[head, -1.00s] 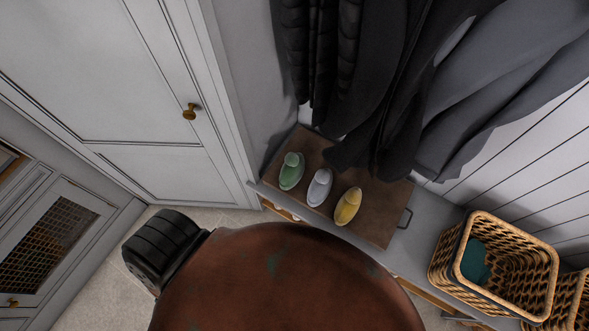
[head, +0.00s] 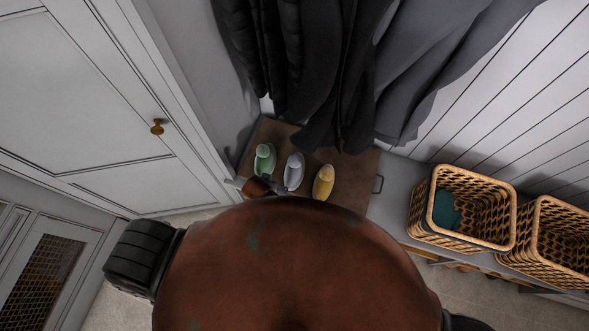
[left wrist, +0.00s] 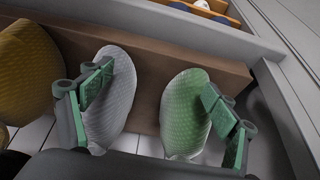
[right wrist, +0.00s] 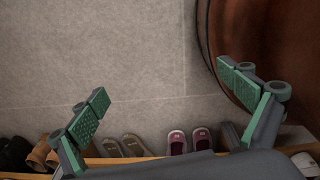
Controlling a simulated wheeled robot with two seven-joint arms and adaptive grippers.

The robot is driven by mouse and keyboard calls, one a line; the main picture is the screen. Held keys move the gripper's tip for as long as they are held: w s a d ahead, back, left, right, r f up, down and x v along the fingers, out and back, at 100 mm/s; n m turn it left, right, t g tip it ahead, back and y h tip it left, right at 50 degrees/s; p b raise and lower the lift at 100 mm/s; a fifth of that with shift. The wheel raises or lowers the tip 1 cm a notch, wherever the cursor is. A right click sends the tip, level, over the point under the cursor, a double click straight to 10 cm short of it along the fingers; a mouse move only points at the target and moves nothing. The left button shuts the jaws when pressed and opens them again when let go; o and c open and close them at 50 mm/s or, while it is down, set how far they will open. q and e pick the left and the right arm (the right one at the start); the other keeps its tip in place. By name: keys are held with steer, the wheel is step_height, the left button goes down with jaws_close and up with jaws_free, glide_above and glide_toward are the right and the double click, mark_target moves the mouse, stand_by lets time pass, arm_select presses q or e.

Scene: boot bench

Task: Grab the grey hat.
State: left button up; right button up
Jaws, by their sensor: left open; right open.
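The grey hat (head: 294,171) is the middle one of three on a brown wooden board. A green hat (head: 264,159) is on its left and a yellow hat (head: 323,182) on its right. In the left wrist view, my left gripper (left wrist: 157,84) is open and empty over the hats. One finger overlaps the grey hat (left wrist: 108,100), the other overlaps the green hat (left wrist: 182,115). I cannot tell whether they touch. A small part of my left arm shows by the green hat in the head view. My right gripper (right wrist: 163,85) is open and empty over the floor.
The board (head: 356,184) lies on a grey bench beneath hanging dark coats (head: 330,70). Two wicker baskets (head: 490,190) stand to the right. A white door (head: 80,100) is on the left. Several shoes (right wrist: 177,142) sit below my right gripper's view of open floor (right wrist: 130,50).

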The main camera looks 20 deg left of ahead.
mark_target(293, 170)
arm_select(q)
steer(key=shift+t, duration=0.8)
steer(key=w+d+r, duration=0.1)
steer(key=w+d, duration=0.1)
steer(key=w+d+r, duration=0.2)
steer(key=d, duration=0.1)
steer(key=w+d+r, duration=0.2)
steer(key=shift+w+d+r+p, duration=0.15)
steer(key=shift+w+p, duration=0.15)
steer(key=shift+w, duration=0.1)
steer(key=shift+w+d+f, duration=0.1)
steer(key=shift+w+f, duration=0.1)
steer(key=shift+f, duration=0.1)
steer(key=b+x, duration=0.2)
steer(key=x, duration=0.5)
steer(key=shift+s+f, duration=0.1)
steer(key=shift+s, duration=0.05)
arm_select(e)
steer(key=shift+s+a+f, duration=0.2)
steer(key=shift+s+f, duration=0.4)
steer(key=shift+f, duration=0.2)
arm_select(q)
steer(key=c, duration=1.3)
arm_select(e)
steer(key=shift+a, duration=0.3)
